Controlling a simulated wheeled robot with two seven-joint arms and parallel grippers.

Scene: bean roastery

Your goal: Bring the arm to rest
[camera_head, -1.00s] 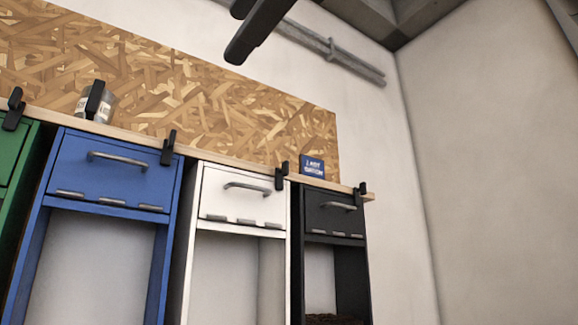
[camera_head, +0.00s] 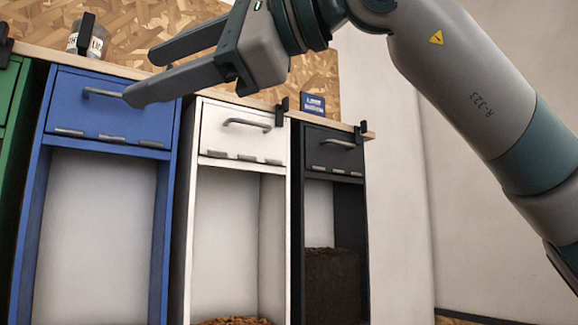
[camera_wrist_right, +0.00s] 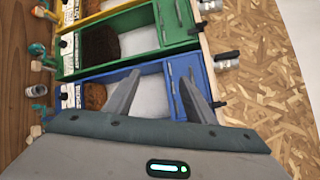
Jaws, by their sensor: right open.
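My right gripper (camera_head: 139,74) is open and empty in the head view. Its arm comes in from the upper right. The fingers point left, in front of the blue bin's (camera_head: 110,108) top panel and the wooden shelf edge; whether a finger touches the panel or its handle I cannot tell. In the right wrist view, the two fingers (camera_wrist_right: 161,95) spread apart over the blue bin (camera_wrist_right: 184,86), with nothing between them. My left gripper is not in view.
A white bin (camera_head: 243,133) and a black bin (camera_head: 331,150) stand to the right, a green bin (camera_head: 10,110) at the left edge. A jar (camera_head: 97,42) and a blue sign (camera_head: 313,104) stand on the shelf. The wall at right is partly behind my arm.

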